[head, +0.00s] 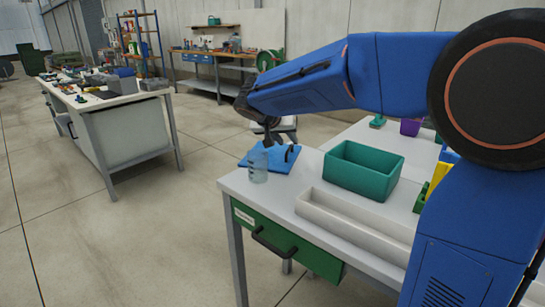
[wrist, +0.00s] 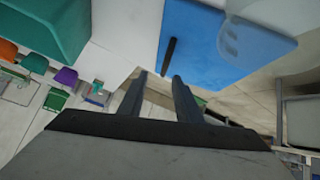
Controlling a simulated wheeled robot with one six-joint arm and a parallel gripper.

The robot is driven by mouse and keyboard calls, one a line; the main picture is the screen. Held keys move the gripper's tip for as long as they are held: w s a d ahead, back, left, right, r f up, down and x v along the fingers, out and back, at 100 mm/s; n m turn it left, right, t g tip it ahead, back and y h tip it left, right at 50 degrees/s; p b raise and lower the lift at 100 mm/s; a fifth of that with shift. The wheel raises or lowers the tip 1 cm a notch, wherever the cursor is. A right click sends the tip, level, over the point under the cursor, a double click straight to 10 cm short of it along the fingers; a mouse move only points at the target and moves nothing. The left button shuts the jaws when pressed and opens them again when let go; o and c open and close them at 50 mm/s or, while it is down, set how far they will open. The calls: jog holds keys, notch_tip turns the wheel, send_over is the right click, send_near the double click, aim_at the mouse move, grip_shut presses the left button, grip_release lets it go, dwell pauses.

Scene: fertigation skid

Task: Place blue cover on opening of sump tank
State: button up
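The blue cover (head: 250,157) is a flat blue plate with a black handle (head: 290,154). It lies at the far left corner of the white workbench. In the wrist view the blue cover (wrist: 195,50) fills the upper right, with its dark handle (wrist: 169,56) standing up just beyond my fingertips. My gripper (wrist: 160,78) is open and empty, with a gap between its two dark fingers. In the head view my gripper (head: 269,136) hangs over the cover, apart from the handle. I cannot make out the sump tank or its opening.
A clear jar (head: 258,168) stands at the cover's front edge; it also shows in the wrist view (wrist: 245,42). A teal bin (head: 362,170) and a long white tray (head: 355,219) are to the right. Another bench (head: 125,102) stands left across open floor.

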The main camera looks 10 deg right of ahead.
jog(key=shift+w+a+x, duration=0.1)
jog(key=shift+w+x, duration=0.05)
jog(key=shift+x, duration=1.25)
jog(key=shift+w+a+x, duration=0.1)
jog(key=shift+a+x, duration=0.05)
jog(key=shift+x, duration=1.25)
jog(key=shift+c, duration=0.7)
grip_shut()
jog(key=shift+r, duration=0.1)
